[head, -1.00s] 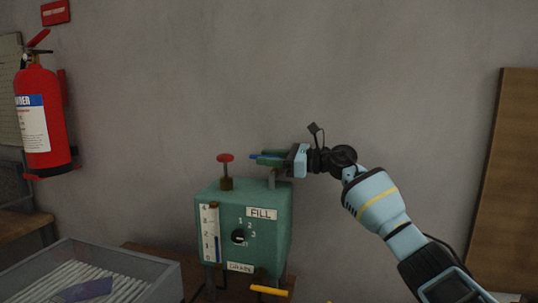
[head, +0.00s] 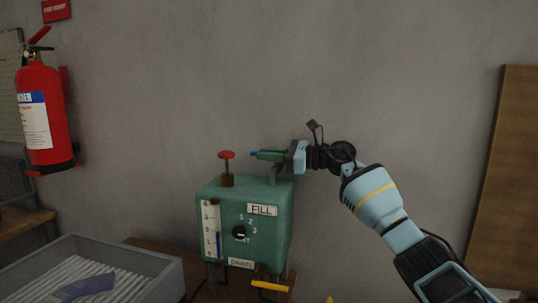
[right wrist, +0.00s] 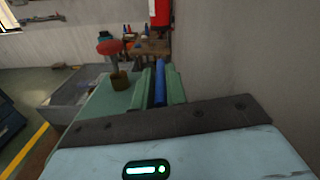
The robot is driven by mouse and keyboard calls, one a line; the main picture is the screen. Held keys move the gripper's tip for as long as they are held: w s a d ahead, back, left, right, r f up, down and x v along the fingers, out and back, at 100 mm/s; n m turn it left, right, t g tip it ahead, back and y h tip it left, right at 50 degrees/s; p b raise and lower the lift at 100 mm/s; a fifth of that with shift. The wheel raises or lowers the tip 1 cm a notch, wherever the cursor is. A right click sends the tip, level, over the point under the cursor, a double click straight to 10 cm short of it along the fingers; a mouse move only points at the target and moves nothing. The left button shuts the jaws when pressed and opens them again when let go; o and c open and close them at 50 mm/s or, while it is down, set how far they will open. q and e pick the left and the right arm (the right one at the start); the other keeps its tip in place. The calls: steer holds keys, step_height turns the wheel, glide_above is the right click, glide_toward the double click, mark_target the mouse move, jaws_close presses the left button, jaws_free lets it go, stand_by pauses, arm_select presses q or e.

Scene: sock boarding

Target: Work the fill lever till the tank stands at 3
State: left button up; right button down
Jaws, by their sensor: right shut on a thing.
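The green tank box (head: 270,215) stands on the bench with a FILL label (head: 262,210) on its front. Its gauge (head: 210,228), numbered 1 to 4, shows a blue column whose top looks near 2. My right gripper (head: 268,155) is above the back right of the box, shut on the fill lever's blue handle (head: 253,154), whose tip sticks out to the left. In the right wrist view the blue handle (right wrist: 160,85) lies between the green fingers. A black dial (head: 239,232) with numbers is on the front. My left gripper is not in view.
A red knob (head: 227,155) stands on the box top, left of my gripper. A yellow handle (head: 270,285) sits below by the drain label (head: 241,262). A grey ribbed tray (head: 130,265) is at the lower left. A fire extinguisher (head: 42,120) hangs on the wall.

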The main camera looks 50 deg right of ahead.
steer(key=shift+s+r+n+g+y, duration=0.1)
steer(key=shift+n+g+y, duration=0.3)
steer(key=shift+n+y, duration=0.15)
steer(key=c, duration=1.5)
jaws_free()
steer(key=shift+f+m+h, duration=0.25)
steer(key=shift+h, duration=0.1)
